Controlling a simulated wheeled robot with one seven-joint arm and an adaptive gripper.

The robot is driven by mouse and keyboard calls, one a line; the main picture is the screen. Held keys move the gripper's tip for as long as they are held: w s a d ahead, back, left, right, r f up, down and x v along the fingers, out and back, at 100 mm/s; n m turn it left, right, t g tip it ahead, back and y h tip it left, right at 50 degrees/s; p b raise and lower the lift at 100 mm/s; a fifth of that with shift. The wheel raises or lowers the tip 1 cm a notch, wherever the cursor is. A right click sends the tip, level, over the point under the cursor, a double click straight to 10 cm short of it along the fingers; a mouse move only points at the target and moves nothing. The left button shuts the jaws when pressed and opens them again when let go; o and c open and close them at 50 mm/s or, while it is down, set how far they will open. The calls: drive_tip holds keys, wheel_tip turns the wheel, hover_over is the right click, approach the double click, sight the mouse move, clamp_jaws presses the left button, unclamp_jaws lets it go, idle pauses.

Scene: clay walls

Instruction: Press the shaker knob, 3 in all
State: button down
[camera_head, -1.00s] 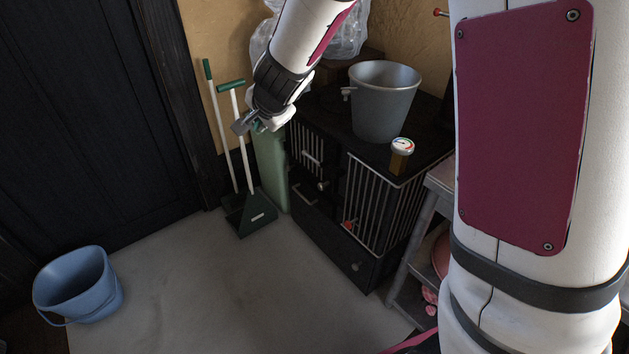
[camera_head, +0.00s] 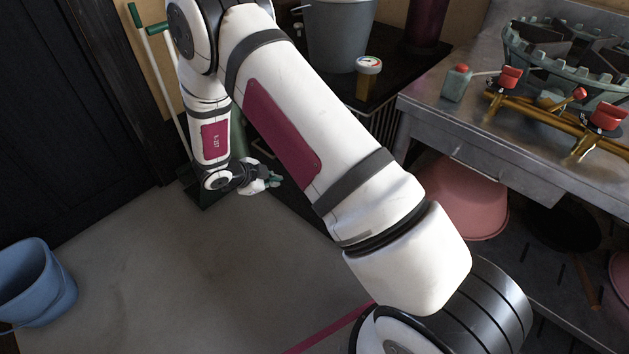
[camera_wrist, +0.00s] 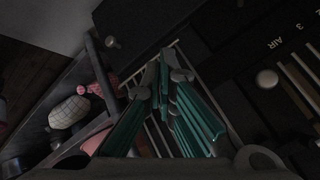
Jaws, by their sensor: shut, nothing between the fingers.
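My gripper (camera_head: 272,181) is low in front of the dark stove (camera_head: 398,55), its fingers shut and empty. In the wrist view its green-padded fingers (camera_wrist: 166,72) converge ahead of a row of metal bars on the stove front. A pale round knob (camera_wrist: 267,79) sits right of the fingers, near lettering that reads AIR. Another small round knob (camera_wrist: 112,41) shows at upper left on a dark panel. I cannot tell which knob is the shaker knob. Neither appears touched. My arm hides most of the stove front in the head view.
A steel bench (camera_head: 520,155) is at right, with a pink bowl (camera_head: 460,200) beneath. A blue bucket (camera_head: 35,285) stands on open floor at left.

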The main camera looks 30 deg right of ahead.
drive_tip(key=shift+m+g+h, duration=0.5)
drive_tip(key=shift+g, duration=0.2)
drive_tip(key=s+f, duration=0.2)
drive_tip(key=f, duration=0.1)
drive_tip(key=s+d+f+b, duration=0.1)
drive_tip(key=shift+f, duration=0.25)
drive_tip(key=w+d+b, duration=0.1)
drive_tip(key=w+d, duration=0.1)
drive_tip(key=d, duration=0.6)
drive_tip(key=shift+w+d, duration=0.25)
drive_tip(key=shift+w, duration=0.15)
drive_tip(key=shift+d, duration=0.15)
idle(0.5)
drive_tip(key=shift+w+d, duration=0.1)
drive_tip(key=shift+d, duration=0.15)
